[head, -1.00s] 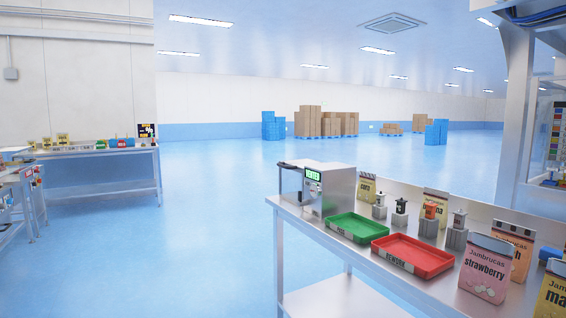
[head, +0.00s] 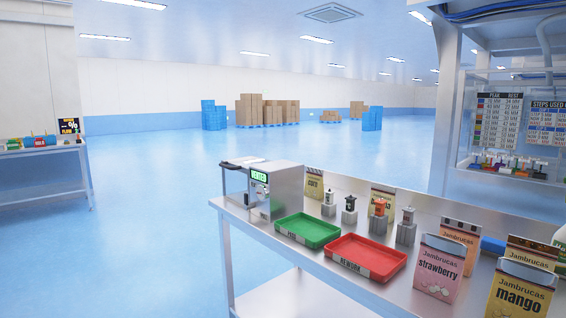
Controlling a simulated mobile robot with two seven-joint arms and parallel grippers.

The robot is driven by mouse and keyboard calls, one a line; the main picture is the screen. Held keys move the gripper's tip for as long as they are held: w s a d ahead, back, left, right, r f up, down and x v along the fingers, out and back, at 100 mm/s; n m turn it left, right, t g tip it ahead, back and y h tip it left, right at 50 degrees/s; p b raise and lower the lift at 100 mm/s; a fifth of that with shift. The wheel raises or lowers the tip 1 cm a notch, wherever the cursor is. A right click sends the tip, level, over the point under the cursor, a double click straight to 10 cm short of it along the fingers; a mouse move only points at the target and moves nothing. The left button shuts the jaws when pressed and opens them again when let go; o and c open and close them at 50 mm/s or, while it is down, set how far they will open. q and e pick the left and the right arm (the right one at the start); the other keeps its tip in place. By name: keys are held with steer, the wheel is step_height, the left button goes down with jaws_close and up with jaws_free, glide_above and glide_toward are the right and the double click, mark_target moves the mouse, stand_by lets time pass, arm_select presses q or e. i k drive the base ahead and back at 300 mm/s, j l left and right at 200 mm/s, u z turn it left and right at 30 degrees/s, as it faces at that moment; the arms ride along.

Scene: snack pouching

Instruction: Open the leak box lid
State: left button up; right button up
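The leak box (head: 275,190) is a metal box with a small green display on its front. It stands at the far left end of the steel table. A flat dark-edged plate (head: 243,162) sticks out at its left top; I cannot tell from here whether this is the lid or how far it is open. Neither of my grippers is in the head view.
On the steel table (head: 300,263) stand a green tray (head: 308,230), a red REWORK tray (head: 353,258), several small metal posts (head: 406,227) and snack pouches such as strawberry (head: 440,268) and mango (head: 518,292). Open blue floor (head: 150,240) lies left of the table.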

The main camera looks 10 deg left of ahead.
mark_target(243, 163)
steer(key=i+j+z, duration=0.2)
steer(key=i+j, duration=0.2)
steer(key=j, duration=0.2)
steer(key=i+j+z, duration=0.1)
steer(key=j, duration=0.25)
steer(key=i+j+z, duration=0.15)
steer(key=i+j, duration=0.15)
steer(key=i+j+z, duration=0.1)
steer(key=j, duration=0.35)
steer(key=i, duration=0.05)
